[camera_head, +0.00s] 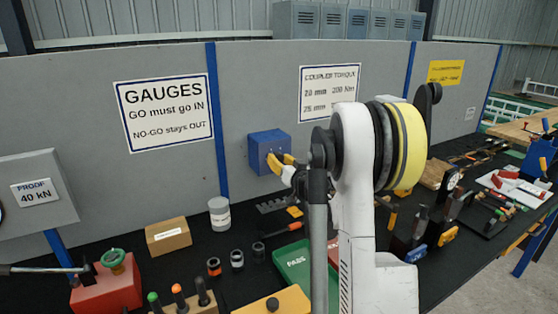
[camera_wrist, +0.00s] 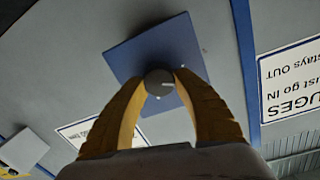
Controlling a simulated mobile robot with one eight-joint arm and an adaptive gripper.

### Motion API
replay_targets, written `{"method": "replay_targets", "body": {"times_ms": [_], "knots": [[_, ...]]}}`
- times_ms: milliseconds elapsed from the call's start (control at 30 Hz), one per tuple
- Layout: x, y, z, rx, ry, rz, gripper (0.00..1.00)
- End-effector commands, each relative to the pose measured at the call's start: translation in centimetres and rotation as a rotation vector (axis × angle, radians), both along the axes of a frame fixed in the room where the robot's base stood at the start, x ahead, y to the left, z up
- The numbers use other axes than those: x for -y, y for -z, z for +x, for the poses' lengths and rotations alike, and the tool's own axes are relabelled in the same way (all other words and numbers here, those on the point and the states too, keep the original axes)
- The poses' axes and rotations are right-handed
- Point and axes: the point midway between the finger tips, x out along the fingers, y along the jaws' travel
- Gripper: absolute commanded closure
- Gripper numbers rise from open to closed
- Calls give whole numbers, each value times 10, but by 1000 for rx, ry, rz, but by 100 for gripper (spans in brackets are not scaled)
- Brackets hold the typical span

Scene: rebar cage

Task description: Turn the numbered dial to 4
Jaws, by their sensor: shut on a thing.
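The dial (camera_wrist: 159,82) is a small round grey knob with a pale pointer line, on the front of a blue box (camera_head: 267,146) fixed to the grey wall panel. The box also shows in the wrist view (camera_wrist: 130,58), where it appears tilted. My gripper (camera_head: 282,162) has yellow fingers, and in the wrist view (camera_wrist: 159,88) they close on the dial from both sides. In the wrist view the pointer line runs toward the right. In the head view the fingers hide most of the dial. The numbers around it are too small to read.
A GAUGES sign (camera_head: 165,110) hangs left of the blue box. Wall space around the box is clear.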

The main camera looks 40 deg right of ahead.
Motion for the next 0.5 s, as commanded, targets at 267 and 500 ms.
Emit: {"method": "replay_targets", "body": {"times_ms": [267,500], "knots": [[1,-1,0,61,-1,253,95],[1,-1,0,115,-1,475,95]]}}
